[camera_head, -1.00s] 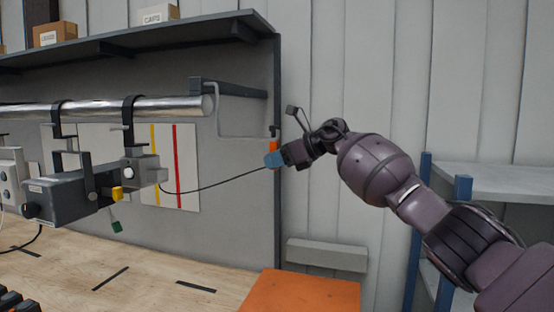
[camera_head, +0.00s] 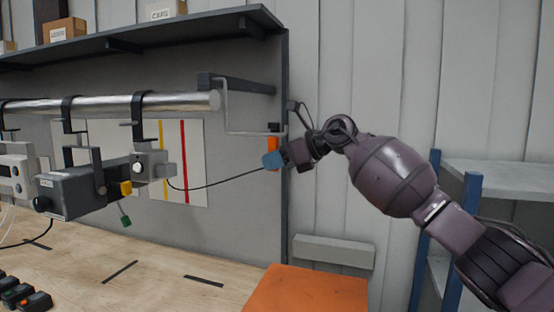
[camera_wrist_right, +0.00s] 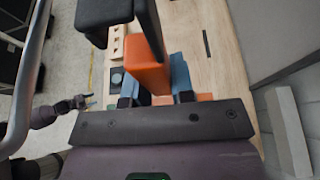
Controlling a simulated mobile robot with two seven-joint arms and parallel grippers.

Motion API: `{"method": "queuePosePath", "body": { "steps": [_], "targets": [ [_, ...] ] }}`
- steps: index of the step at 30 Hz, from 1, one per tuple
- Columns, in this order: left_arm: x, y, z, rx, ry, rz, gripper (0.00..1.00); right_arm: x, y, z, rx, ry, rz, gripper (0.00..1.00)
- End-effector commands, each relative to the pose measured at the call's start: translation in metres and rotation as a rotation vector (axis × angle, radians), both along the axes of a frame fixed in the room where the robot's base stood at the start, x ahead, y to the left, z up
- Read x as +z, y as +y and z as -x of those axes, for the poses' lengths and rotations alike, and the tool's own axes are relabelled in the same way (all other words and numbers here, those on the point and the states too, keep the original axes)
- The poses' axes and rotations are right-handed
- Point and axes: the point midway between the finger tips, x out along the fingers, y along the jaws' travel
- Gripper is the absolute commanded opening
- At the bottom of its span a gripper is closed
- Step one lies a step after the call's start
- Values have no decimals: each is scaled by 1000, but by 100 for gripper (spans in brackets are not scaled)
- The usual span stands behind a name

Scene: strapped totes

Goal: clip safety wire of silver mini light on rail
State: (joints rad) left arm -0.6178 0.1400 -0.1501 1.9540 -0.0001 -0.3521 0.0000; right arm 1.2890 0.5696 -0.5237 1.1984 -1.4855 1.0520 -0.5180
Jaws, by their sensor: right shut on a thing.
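The silver mini light (camera_head: 152,166) is a small grey box hung by a black hook clamp near the right end of the silver rail (camera_head: 108,103). Its dark safety wire (camera_head: 220,181) runs right, sagging slightly, to my right gripper (camera_head: 273,160). The blue-tipped gripper is shut on an orange clip (camera_head: 273,145), which stands upright above the fingertips, right of and below the rail's end. In the right wrist view the orange clip (camera_wrist_right: 148,65) is between the blue fingertips. My left gripper (camera_wrist_right: 80,102) shows small in that view; its jaws are unclear.
A dark grey light (camera_head: 80,190) hangs left of the silver one. A bracket (camera_head: 235,84) holds the rail end under a shelf (camera_head: 150,35). An orange surface (camera_head: 305,292) lies below my right gripper. A blue-posted rack (camera_head: 490,176) stands at right. The gap between rail end and gripper is mostly free.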

Motion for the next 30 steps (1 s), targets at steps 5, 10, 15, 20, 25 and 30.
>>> {"method": "queuePosePath", "body": {
  "steps": [5,10,15,20,25,30],
  "targets": [
    [0,0,0,0,-1,0,48,-1,5,11,2,-1,1,0],
    [-1,0,0,0,-1,0,48,0,9,21,1,-1,-1,0],
    [-2,0,-1,0,-2,0,48,-1,13,31,0,-1,-1,0],
    [-4,0,-2,0,-6,0,48,-1,17,41,1,-2,-1,0],
    [-6,-1,-4,-1,-13,0,48,-1,20,50,1,-2,0,0],
    [-7,-1,-7,-2,-23,0,48,-4,22,55,0,0,-1,0]
  ]
}}
